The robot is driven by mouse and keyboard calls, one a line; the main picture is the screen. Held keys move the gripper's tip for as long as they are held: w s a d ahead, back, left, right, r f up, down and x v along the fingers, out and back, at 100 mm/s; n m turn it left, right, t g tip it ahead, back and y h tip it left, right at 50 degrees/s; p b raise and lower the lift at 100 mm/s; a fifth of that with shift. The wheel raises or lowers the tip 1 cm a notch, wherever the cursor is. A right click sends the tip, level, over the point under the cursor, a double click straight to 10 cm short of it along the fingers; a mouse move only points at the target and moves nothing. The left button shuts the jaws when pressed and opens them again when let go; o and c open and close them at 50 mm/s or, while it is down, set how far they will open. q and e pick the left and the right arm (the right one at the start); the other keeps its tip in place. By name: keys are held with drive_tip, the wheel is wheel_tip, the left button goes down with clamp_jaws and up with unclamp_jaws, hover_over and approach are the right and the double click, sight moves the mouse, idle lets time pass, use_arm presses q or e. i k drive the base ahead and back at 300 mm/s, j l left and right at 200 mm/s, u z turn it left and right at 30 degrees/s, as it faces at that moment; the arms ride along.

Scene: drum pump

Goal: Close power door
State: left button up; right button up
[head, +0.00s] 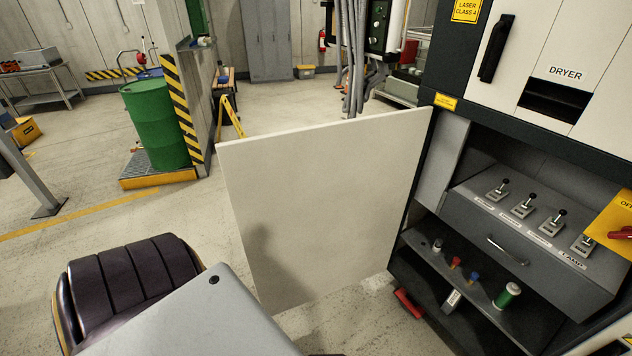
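The power door (325,205) is a plain cream panel hinged on the left side of the dark cabinet (432,99). It stands wide open, swung out to the left, and its free edge is near the middle left of the view. The cabinet opening beside it is uncovered and shows its inside. A faint shadow falls on the door's lower left. Neither of my grippers shows in the head view, so I cannot see where they are relative to the door.
Inside the cabinet are a drawer front (520,245) with several toggle switches and a shelf (465,283) holding small items. A yellow switch box (612,222) with a red handle is at right. A green drum (153,125) stands back left.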

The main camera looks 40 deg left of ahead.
sight(318, 211)
drive_tip(key=k+j+z, duration=0.1)
drive_tip(key=j, duration=0.35)
drive_tip(key=k+j+z, duration=0.1)
drive_tip(key=j, duration=0.3)
drive_tip(key=k+j+z, duration=0.1)
drive_tip(key=j, duration=0.35)
drive_tip(key=k+j+z, duration=0.15)
drive_tip(key=j, duration=0.25)
drive_tip(key=k+j+z, duration=0.1)
drive_tip(key=j, duration=0.3)
drive_tip(key=k+j+z, duration=0.1)
drive_tip(key=j, duration=0.25)
drive_tip(key=k+j+z, duration=0.1)
drive_tip(key=k+j, duration=0.2)
drive_tip(key=j+z, duration=0.1)
drive_tip(key=j, duration=0.5)
drive_tip(key=k+j+z, duration=0.1)
drive_tip(key=j, duration=0.5)
drive_tip(key=k+j, duration=0.15)
drive_tip(key=j, duration=0.4)
drive_tip(key=j+z, duration=0.05)
